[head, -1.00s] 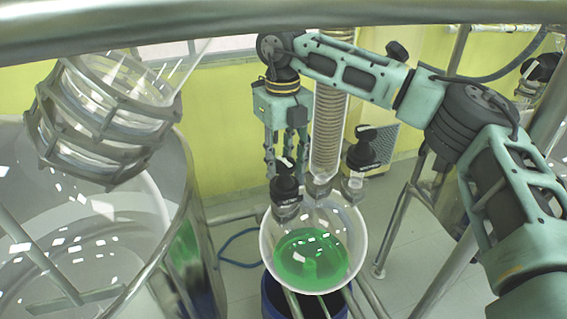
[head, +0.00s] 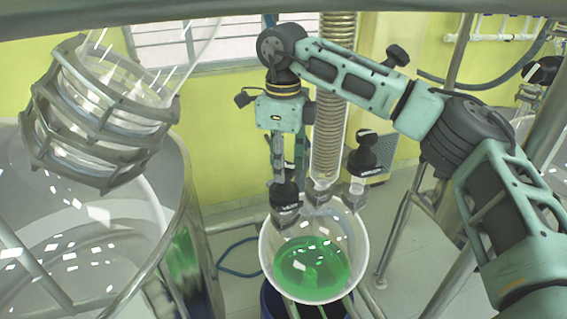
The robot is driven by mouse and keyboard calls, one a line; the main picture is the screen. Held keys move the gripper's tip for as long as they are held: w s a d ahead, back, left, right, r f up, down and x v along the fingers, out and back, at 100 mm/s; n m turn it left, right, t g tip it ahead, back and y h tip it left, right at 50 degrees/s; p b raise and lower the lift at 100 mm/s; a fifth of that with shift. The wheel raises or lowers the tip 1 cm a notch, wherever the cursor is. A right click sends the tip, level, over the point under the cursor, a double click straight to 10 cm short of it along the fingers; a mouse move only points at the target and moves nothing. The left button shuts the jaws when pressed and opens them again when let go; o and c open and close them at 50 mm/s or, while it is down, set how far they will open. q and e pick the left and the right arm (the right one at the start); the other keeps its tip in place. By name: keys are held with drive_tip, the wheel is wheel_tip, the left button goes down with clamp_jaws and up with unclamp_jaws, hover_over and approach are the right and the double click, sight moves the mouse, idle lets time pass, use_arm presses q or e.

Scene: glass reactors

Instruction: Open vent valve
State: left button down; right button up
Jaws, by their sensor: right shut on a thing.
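A glass flask (head: 352,262) holding green liquid (head: 310,270) stands at the centre. On its left neck is the vent valve, a black cap (head: 285,196) with small white lettering. A similar black cap (head: 366,153) sits on its right neck. My right gripper (head: 279,178) points down just behind the vent valve, its fingers close together in line and shut on the valve's black top. The cap hides the fingertips, so the exact contact is not visible. My left gripper is not in view.
A ribbed glass column (head: 327,110) rises from the flask close to my right gripper. A large glass vessel with a metal rim (head: 188,180) and a caged glass part (head: 95,115) fill the left. Metal frame tubes (head: 395,225) stand at the right.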

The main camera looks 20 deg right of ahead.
idle(0.3)
drive_tip(key=o, duration=1.1)
drive_tip(key=shift+s+a, duration=0.1)
drive_tip(key=shift+a, duration=0.05)
drive_tip(key=shift+r, duration=0.1)
drive_tip(key=shift+r, duration=0.3)
wheel_tip(320, 180, up, 11)
drive_tip(key=shift+r, duration=0.2)
